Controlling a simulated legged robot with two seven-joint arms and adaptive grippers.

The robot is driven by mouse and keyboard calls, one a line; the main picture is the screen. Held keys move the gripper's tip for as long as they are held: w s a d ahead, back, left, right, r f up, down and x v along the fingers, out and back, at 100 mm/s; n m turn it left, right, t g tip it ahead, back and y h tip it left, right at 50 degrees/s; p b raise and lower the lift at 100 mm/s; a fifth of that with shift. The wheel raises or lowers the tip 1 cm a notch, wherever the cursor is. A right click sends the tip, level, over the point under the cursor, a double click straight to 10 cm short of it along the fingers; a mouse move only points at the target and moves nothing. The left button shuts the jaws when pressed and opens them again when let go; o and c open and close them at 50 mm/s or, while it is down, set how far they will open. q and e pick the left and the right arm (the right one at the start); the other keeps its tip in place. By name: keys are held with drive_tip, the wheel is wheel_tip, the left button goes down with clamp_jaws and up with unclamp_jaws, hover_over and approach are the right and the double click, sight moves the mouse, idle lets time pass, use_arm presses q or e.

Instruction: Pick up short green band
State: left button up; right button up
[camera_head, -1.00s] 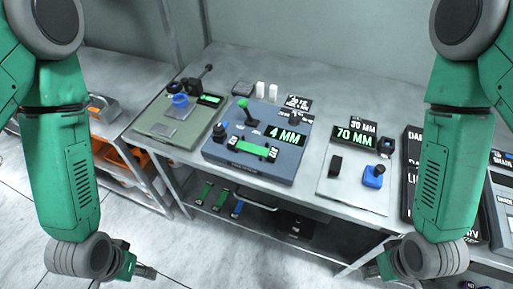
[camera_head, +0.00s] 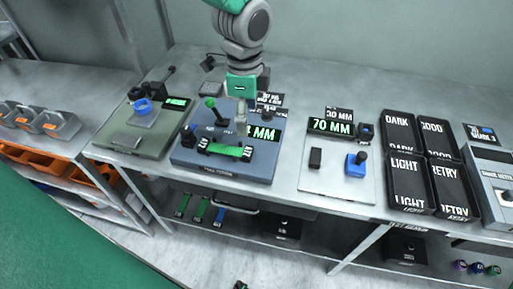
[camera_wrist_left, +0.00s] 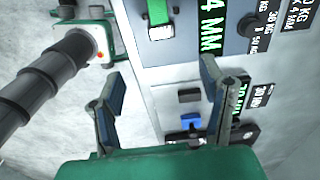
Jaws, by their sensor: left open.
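A short green band (camera_head: 228,151) lies across the front of the blue-grey machine (camera_head: 210,172), with a black piece at each end. In the left wrist view, part of a green band (camera_wrist_left: 157,12) shows at the top edge. My left gripper (camera_head: 240,112) hangs over the back of this machine, above and behind the band, and holds nothing. In the left wrist view its two fingers (camera_wrist_left: 165,97) are spread apart. Two more green bands (camera_head: 182,205) (camera_head: 200,208) and a blue one lie on the lower shelf. My right gripper is out of view.
A green lever knob (camera_head: 210,103) rises from the machine near the gripper. A grey-green machine (camera_head: 140,128) stands to the left. A pale panel (camera_head: 335,185) with a blue knob and black trays (camera_head: 405,170) stand to the right. Bare bench separates the machine and pale panel.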

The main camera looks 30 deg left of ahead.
use_arm(q)
hover_over(249, 151)
wheel_tip(249, 151, down, 8)
drive_tip(key=shift+r, duration=0.25)
drive_tip(key=shift+d+f, duration=0.25)
drive_tip(key=shift+f, duration=0.15)
drive_tip(key=f, duration=0.2)
drive_tip(key=a+f, duration=0.1)
drive_tip(key=f, duration=0.2)
drive_tip(key=shift+f+p, duration=0.15)
drive_tip(key=shift+p, duration=0.25)
drive_tip(key=shift+c, duration=0.4)
drive_tip(key=shift+d, duration=0.2)
drive_tip(key=c, duration=1.3)
